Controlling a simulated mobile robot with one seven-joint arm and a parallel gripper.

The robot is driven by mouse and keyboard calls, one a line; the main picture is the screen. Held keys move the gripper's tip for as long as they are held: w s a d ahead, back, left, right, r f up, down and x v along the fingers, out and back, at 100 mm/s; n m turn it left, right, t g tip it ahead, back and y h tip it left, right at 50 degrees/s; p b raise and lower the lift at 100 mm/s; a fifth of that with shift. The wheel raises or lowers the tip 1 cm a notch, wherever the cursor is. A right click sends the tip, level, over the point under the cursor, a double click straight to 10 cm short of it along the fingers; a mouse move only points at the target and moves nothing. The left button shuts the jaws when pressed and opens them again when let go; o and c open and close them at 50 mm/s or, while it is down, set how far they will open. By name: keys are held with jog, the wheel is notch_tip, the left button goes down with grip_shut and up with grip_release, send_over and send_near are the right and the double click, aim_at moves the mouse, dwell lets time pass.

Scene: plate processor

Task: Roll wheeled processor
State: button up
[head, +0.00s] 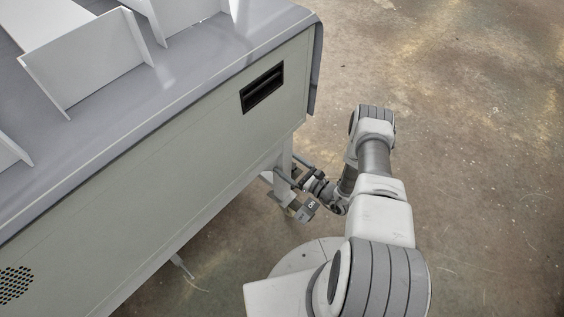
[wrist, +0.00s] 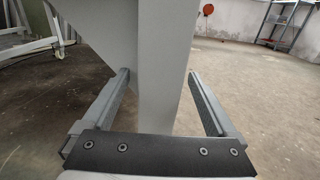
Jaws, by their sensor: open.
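The wheeled processor (head: 200,165) is a large pale grey cabinet with a darker grey top, filling the left of the head view. A black recessed handle (head: 262,88) sits on its side near the corner. A pale upright leg (head: 284,158) goes down under that corner. The leg also fills the middle of the wrist view (wrist: 160,85). My gripper (head: 284,173) is low beside the corner, with its two fingers apart on either side of the leg. In the wrist view my gripper (wrist: 160,74) shows gaps between the leg and both fingers.
White upright panels (head: 95,65) stand on the processor's top. A second support (head: 180,264) shows under its near lower edge. The brown concrete floor (head: 480,140) to the right is clear. The wrist view shows a shelf rack (wrist: 285,25) and a white frame (wrist: 35,35) farther back.

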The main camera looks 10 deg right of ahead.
jog(key=shift+x, duration=1.1)
grip_shut()
